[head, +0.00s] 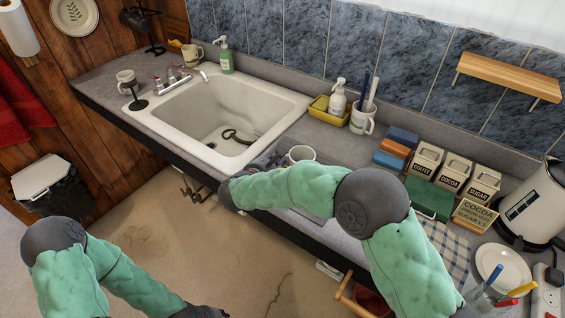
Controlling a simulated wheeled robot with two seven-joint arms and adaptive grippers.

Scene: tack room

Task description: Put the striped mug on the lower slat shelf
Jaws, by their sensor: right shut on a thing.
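A white mug (302,153) shows just behind my right forearm, at the counter's front by the sink. Only its rim and upper part are visible, and I cannot make out stripes on it. My right gripper (279,160) is at its left side, shut on it, partly hidden by my forearm. Whether the mug touches the counter is hidden. A wooden slat shelf (508,77) is fixed to the tiled wall at the upper right. Its top is bare, and no second shelf is in view. My left arm is low at the left, its fingers outside the picture.
A sink (223,115) lies left of the mug. A mug with brushes (362,119), a yellow tray (326,112), several canisters (453,173) and a kettle (538,200) crowd the counter below the shelf.

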